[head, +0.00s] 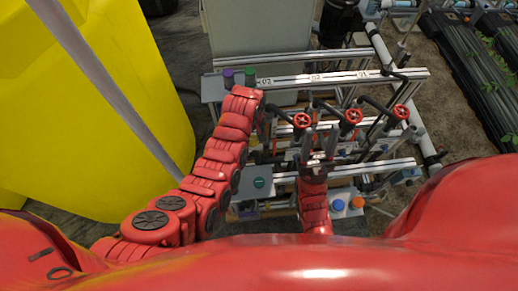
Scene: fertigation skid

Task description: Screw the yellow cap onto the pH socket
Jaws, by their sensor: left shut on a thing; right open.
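My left arm reaches up from the left and bends down at the skid's left rail end. My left gripper (264,128) is mostly hidden behind its own wrist. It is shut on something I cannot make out. I see no yellow cap; it may be hidden there. My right gripper (320,145) points away from me over the middle of the skid, below the red valve wheels. Its two grey fingers stand apart with nothing visible between them. I cannot make out the pH socket among the pipes.
Purple (228,77) and green (250,77) caps stand at the rear rail's left end. Another green cap (260,183) sits nearer. Blue (338,205) and orange (357,202) caps are right of my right arm. Red valve wheels (351,116) stick up. A yellow tank (90,90) fills the left.

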